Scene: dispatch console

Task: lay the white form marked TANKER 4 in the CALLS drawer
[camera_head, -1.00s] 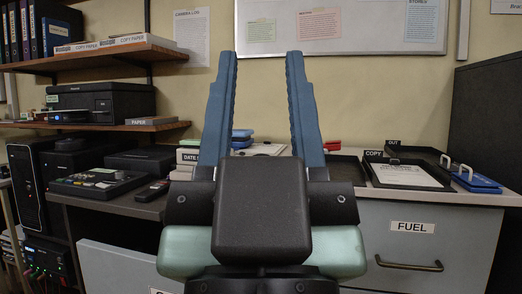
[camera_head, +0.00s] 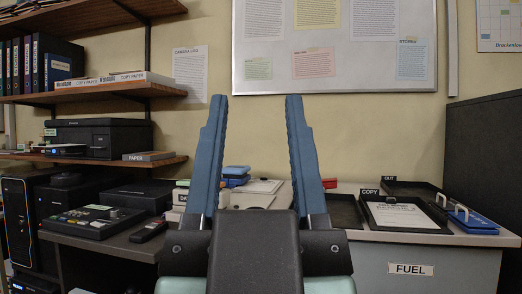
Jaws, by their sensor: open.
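My gripper (camera_head: 257,98) is open and empty. Its two blue fingers point up in the middle of the view, in front of the counter and wall. A white sheet (camera_head: 402,217) with print lies in the tray (camera_head: 366,220) labelled COPY, at the right of the counter. Another white sheet (camera_head: 265,186) lies farther back, partly hidden behind my gripper. I cannot read TANKER 4 on either. No drawer labelled CALLS can be read; a pale edge (camera_head: 78,291) shows at the bottom left.
A drawer front labelled FUEL (camera_head: 410,269) is below the trays. A blue clipboard (camera_head: 474,222) lies at the right, near a dark partition (camera_head: 488,150). A console (camera_head: 92,221) and a handset (camera_head: 149,231) are on the left desk. Shelves hold a printer (camera_head: 98,138).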

